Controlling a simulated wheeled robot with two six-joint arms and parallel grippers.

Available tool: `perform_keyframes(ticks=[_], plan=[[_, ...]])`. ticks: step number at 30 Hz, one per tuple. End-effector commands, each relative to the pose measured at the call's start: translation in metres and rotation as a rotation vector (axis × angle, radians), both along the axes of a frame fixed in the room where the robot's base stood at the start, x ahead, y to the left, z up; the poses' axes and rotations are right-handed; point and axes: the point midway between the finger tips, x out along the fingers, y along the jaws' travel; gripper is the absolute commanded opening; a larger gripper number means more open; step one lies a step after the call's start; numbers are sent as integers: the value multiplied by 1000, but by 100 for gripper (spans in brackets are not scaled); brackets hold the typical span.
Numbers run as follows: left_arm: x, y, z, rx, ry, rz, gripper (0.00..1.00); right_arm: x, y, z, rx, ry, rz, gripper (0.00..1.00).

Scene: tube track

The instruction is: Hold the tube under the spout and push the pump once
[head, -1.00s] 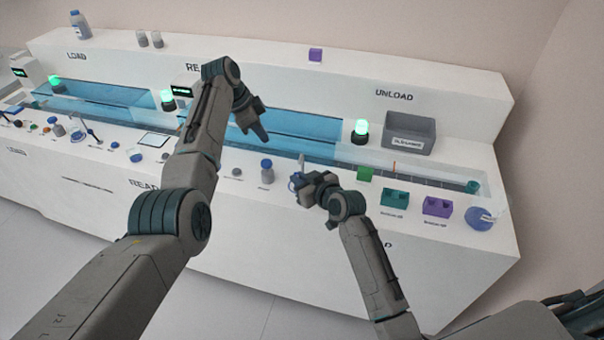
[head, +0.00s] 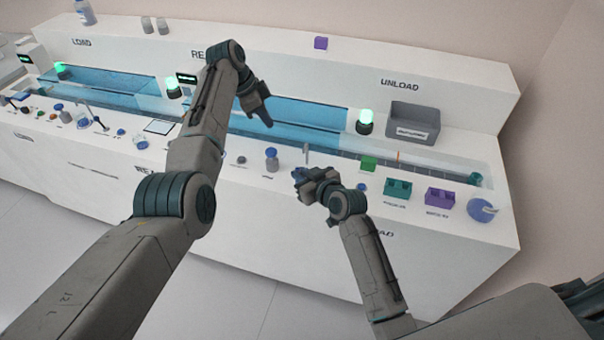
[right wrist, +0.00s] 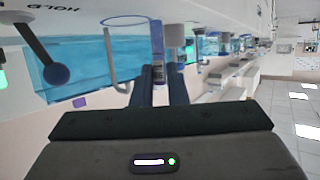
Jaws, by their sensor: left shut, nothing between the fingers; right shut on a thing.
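My right gripper (head: 301,175) is low over the counter's front strip. In the right wrist view its two dark fingers (right wrist: 161,94) are shut on a slim tube (right wrist: 158,72), which points away between the fingertips. In the head view I cannot make out the tube clearly. My left gripper (head: 265,117) is shut and empty, tilted downward above the channel in the middle of the counter. It is up and left of the right gripper. I cannot tell for certain which item is the pump or its spout; a clear cylinder with a hooked pipe (right wrist: 122,75) shows near the tube.
A blue-capped bottle (head: 271,160) stands left of my right gripper, and a thin grey post (head: 306,154) behind it. A grey bin (head: 413,123) is behind.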

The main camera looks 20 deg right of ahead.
Motion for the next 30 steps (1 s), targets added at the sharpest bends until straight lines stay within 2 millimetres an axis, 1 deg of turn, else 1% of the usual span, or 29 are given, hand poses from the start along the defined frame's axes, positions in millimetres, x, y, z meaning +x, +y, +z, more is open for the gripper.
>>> perform_keyframes(ticks=[6,24,27,30], plan=[[0,0,18,0,0,0,0,-7,5,16,1,1,0,0],[0,0,62,0,0,0,0,-29,20,56,1,0,0,0],[0,0,66,0,0,0,0,-32,22,60,1,0,0,0],[0,0,66,0,0,0,0,-33,22,60,1,0,0,0]])
